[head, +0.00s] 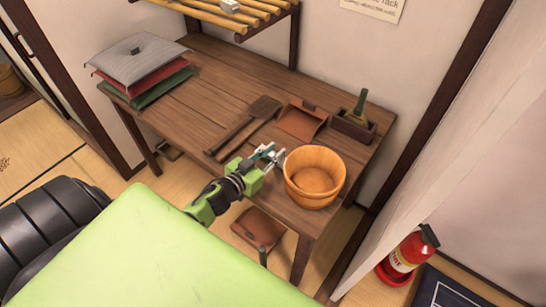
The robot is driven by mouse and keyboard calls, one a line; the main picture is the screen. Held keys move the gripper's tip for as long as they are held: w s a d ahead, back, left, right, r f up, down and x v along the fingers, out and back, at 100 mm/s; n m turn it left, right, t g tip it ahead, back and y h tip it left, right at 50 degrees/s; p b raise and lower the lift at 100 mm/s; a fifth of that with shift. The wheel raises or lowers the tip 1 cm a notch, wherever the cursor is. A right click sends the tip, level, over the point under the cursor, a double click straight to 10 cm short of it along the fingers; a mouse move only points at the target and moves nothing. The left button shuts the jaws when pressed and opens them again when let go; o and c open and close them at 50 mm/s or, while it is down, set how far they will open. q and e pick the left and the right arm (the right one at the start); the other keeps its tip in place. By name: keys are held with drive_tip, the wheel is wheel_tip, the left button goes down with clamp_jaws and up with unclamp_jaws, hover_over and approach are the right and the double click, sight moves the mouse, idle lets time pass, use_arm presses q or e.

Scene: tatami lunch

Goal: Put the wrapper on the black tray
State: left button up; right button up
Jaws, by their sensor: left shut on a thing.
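My left gripper (272,154) reaches in over the front of the wooden table, just left of the round wooden tub. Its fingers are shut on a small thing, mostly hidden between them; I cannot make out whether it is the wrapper. I see no other thing that is clearly the wrapper, and no black tray shows in this view. My right gripper is not in view.
The wooden table (222,80) bears stacked cushions (138,60), a wooden paddle (245,125), a brown dustpan (302,120), a dark box (353,127) with a green-handled tool, and the tub (315,178). A slatted shelf hangs above. A fire extinguisher (410,252) stands right.

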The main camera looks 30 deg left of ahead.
use_arm(q)
drive_tip(key=shift+f, duration=0.9)
drive_tip(key=shift+o, duration=1.1)
drive_tip(key=shift+f, duration=0.15)
drive_tip(key=o, duration=0.4)
